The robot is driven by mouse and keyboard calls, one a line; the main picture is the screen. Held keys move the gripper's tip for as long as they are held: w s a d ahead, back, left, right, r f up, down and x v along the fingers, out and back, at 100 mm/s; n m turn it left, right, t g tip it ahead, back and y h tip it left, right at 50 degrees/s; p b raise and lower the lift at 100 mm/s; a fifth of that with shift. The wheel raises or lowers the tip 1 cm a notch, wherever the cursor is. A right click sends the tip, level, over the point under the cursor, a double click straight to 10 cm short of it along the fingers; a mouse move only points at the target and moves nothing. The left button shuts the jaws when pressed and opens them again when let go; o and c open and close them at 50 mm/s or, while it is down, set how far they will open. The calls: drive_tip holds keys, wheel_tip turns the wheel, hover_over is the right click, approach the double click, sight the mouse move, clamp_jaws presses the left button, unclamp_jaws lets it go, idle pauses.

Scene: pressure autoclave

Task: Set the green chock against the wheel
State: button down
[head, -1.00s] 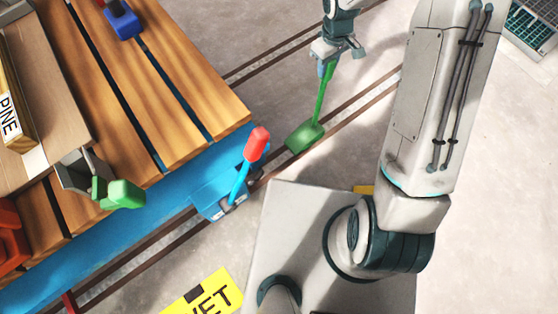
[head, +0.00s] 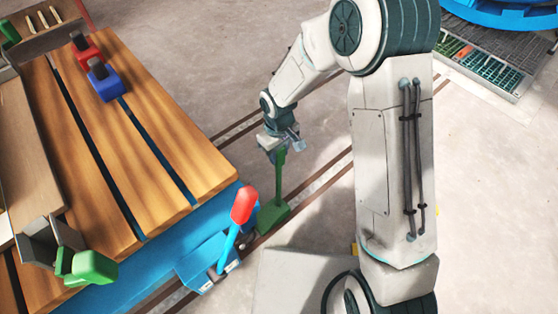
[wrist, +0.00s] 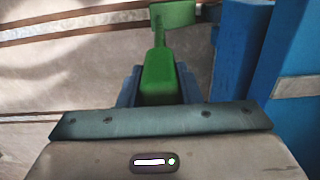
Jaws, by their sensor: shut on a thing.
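My gripper (head: 281,150) is shut on the top of the green chock's handle. The green chock (head: 272,216) hangs below it, handle roughly upright, with its block low by the rails, beside the near corner of the blue cart (head: 154,262). In the wrist view the chock's handle (wrist: 160,72) is between my fingers, and its block (wrist: 174,14) points away, left of the blue cart side (wrist: 288,55). I cannot tell whether the block touches the floor or rail. The wheel is not visible; the cart body hides it.
A blue box with a red-tipped lever (head: 243,205) sticks out of the cart end close to the chock. Wooden slats (head: 135,150) top the cart, with a green-handled clamp (head: 92,268) on its edge. Rails (head: 325,180) cross open floor to the right.

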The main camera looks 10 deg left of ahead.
drive_tip(key=shift+f+b, duration=0.8)
drive_tip(key=shift+f, duration=1.05)
drive_tip(key=shift+f, duration=0.15)
drive_tip(key=c, duration=1)
unclamp_jaws()
drive_tip(key=shift+c, duration=0.2)
wheel_tip(320, 180, up, 12)
drive_tip(key=p, duration=0.5)
